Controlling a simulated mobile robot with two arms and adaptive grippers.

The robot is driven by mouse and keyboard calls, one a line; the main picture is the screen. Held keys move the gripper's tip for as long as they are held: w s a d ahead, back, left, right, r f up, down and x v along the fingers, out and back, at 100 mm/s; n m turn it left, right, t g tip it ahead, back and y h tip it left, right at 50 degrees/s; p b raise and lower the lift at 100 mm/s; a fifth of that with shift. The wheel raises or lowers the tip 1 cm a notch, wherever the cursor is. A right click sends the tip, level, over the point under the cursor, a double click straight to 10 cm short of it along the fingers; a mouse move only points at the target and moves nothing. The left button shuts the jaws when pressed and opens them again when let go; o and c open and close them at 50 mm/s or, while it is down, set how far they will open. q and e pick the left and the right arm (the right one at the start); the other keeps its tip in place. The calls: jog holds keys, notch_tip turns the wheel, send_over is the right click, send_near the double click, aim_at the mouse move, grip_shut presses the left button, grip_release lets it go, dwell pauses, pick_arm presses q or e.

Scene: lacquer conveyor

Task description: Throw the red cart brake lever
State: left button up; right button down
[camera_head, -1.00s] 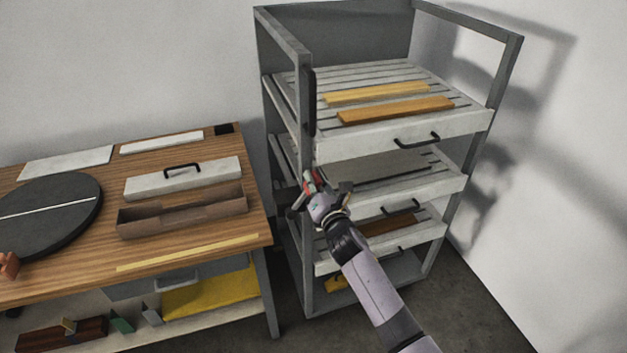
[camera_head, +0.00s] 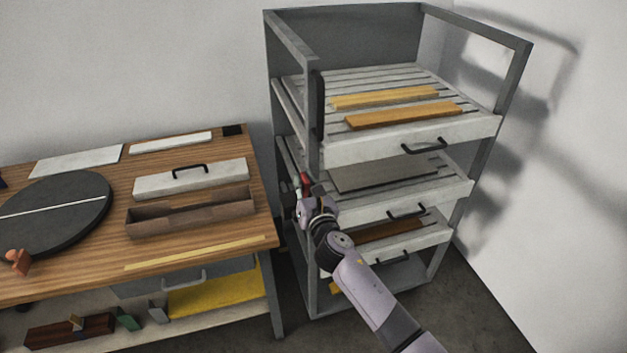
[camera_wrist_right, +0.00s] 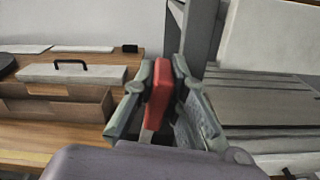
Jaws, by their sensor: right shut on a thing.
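The red brake lever (camera_head: 305,181) is on the front left post of the grey rack cart (camera_head: 315,120). In the right wrist view the red lever (camera_wrist_right: 158,95) stands between the two fingers, slightly tilted. My right gripper (camera_head: 306,196) is at the lever and shut on it; its fingers (camera_wrist_right: 163,100) press on both sides of the red handle in the wrist view. The lever's base is hidden behind my gripper. My left gripper is not in view.
The cart holds several slatted trays with black handles; two wooden strips (camera_head: 402,115) lie on the top tray. A wooden workbench (camera_head: 200,245) with a trough (camera_head: 190,218) and a dark disc (camera_head: 55,215) stands left of the cart. A white wall is at the right.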

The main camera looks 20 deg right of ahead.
jog(key=a+f+n+p, duration=0.2)
jog(key=a+n+p, duration=0.1)
jog(key=a+n, duration=0.5)
jog(key=shift+s+a+n, duration=0.2)
jog(key=shift+a+n, duration=0.1)
jog(key=shift+n, duration=0.4)
jog(key=shift+f, duration=0.1)
jog(key=c, duration=1.6)
grip_release()
jog(key=s, duration=1.2)
jog(key=shift+d, duration=0.15)
